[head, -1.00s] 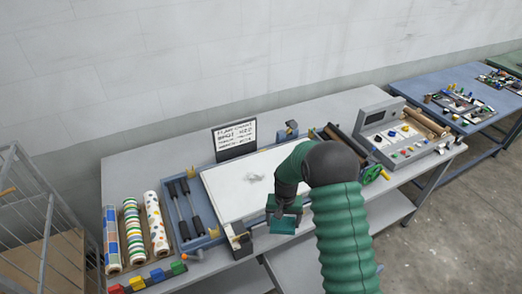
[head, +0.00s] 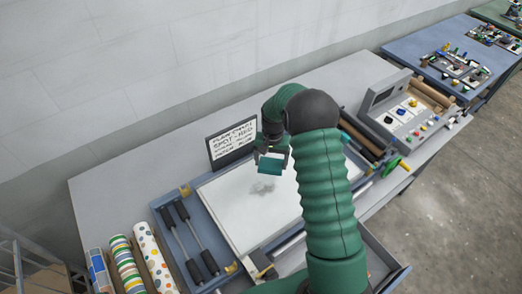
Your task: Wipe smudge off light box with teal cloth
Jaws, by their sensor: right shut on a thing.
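The light box (head: 235,217) is a wide white panel in a blue-grey frame on the table. A grey smudge (head: 262,188) shows on its upper middle part. My right gripper (head: 271,158) is shut on the teal cloth (head: 270,166), over the panel's far part just behind the smudge. I cannot tell whether the cloth touches the panel. My right arm covers the right part of the light box. My left gripper is not in view.
A sign with writing (head: 233,143) stands behind the light box. Two black-handled rollers (head: 187,241) lie left of it, with patterned rolls (head: 125,264) farther left. A control console (head: 406,112) stands at the right. An open drawer (head: 388,266) juts out at the front.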

